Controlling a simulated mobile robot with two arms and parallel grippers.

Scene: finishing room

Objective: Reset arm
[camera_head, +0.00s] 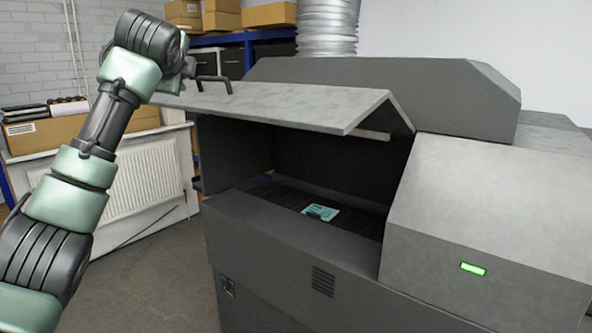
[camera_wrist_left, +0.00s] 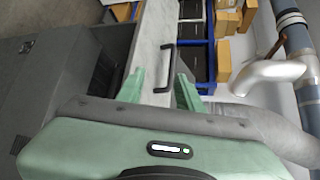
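My left arm reaches up from the left in the head view, its wrist beside the handle (camera_head: 213,80) of the grey machine's raised lid (camera_head: 270,103). In the left wrist view my left gripper (camera_wrist_left: 159,74) has its two green fingers spread apart. The dark bar handle (camera_wrist_left: 172,68) shows between and beyond the fingers; I cannot tell how near it is. The fingers are hidden in the head view. My right gripper is not in view.
The grey machine (camera_head: 290,257) stands open, with a teal board (camera_head: 320,212) on the dark bed inside. A green light (camera_head: 473,268) glows on its right housing. A white radiator (camera_head: 140,190) and cardboard boxes (camera_head: 50,135) are behind my left arm. Blue shelving stands at the back.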

